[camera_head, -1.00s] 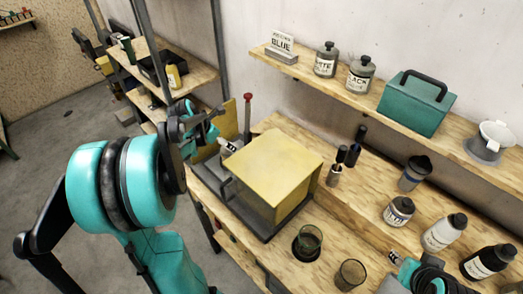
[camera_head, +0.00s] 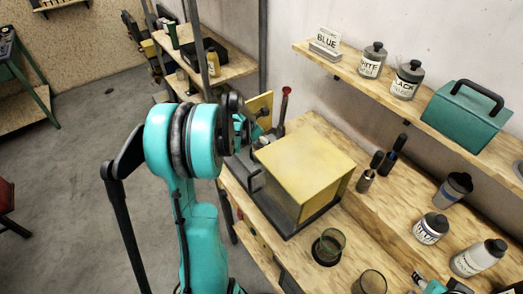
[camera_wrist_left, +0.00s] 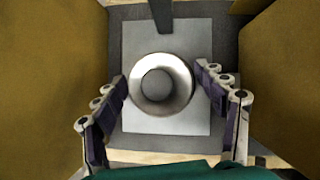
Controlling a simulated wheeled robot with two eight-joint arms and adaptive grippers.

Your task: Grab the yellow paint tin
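A small yellow container (camera_head: 212,63), possibly the yellow paint tin, stands on the back-left shelf in the head view. My left gripper (camera_wrist_left: 170,95) is open in the left wrist view, its fingers spread on either side of a round, silver-rimmed metal piece (camera_wrist_left: 176,62) on a grey plate. I cannot tell whether this piece is a tin. In the head view my left gripper (camera_head: 250,132) is partly hidden beside the yellow box. Only a teal and dark part of my right gripper (camera_head: 430,284) shows at the bottom edge; its fingers are unclear.
The yellow box (camera_head: 305,160) stands on the workbench (camera_head: 385,225). An upper shelf (camera_head: 345,72) holds jars and a teal case (camera_head: 465,115). Open floor (camera_head: 85,160) lies at left.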

